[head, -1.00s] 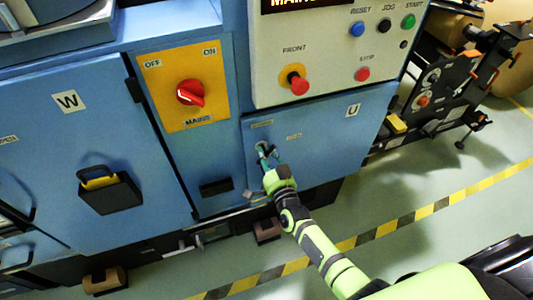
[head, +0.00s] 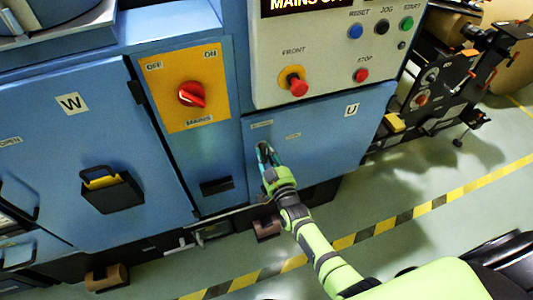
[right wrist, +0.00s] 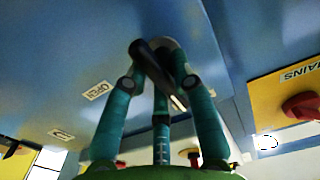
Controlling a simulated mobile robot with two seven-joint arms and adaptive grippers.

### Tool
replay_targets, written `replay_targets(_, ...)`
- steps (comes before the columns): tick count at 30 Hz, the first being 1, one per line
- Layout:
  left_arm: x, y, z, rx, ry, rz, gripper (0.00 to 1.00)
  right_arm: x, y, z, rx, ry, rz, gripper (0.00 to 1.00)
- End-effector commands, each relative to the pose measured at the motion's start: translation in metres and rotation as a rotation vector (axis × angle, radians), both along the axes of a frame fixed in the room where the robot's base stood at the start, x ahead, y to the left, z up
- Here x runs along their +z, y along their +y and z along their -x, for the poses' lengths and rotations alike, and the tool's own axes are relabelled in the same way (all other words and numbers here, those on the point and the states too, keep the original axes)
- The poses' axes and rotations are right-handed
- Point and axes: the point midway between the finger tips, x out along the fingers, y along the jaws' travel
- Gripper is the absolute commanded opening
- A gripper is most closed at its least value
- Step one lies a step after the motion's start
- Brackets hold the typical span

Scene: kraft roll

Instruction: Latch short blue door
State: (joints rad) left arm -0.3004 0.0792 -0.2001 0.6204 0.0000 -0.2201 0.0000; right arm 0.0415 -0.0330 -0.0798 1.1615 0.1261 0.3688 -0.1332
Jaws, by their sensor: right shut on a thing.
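The short blue door (head: 340,130), labelled U, is under the grey control panel and looks flush with the machine front. Its latch is at the door's upper left and is mostly hidden by my fingers in the head view. In the right wrist view a dark latch handle (right wrist: 157,72) lies slanted between my fingers, with an OPEN label (right wrist: 97,91) on the door beside it. My right gripper (head: 265,152) is shut on this handle, and its teal fingers also show in the wrist view (right wrist: 163,85). My left gripper is not in view.
A red mains switch (head: 191,94) on a yellow plate is left of the door. The control panel (head: 330,50) with a red front knob (head: 298,87) is above. A taller blue door (head: 70,150), labelled W, stands further left.

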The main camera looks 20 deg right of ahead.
Motion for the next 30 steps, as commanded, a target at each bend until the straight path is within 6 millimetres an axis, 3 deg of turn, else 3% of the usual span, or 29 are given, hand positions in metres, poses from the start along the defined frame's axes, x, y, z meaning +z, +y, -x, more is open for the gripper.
replay_targets(17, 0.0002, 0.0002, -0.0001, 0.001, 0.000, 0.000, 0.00, -0.0040, -0.0040, 0.0013, -0.006, 0.009, 0.035, 0.00)
replay_targets(18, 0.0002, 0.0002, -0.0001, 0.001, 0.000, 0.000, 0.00, -0.0039, -0.0041, 0.0013, -0.006, 0.009, 0.035, 0.38)
replay_targets(19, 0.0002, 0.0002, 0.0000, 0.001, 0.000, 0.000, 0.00, -0.0038, -0.0041, 0.0013, -0.006, 0.008, 0.035, 0.50)
replay_targets(20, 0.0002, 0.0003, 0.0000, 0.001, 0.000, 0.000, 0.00, -0.0035, -0.0040, 0.0012, -0.006, 0.008, 0.034, 0.54)
replay_targets(30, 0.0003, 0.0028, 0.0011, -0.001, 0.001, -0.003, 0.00, -0.0009, -0.0015, 0.0015, -0.002, 0.001, 0.030, 0.54)
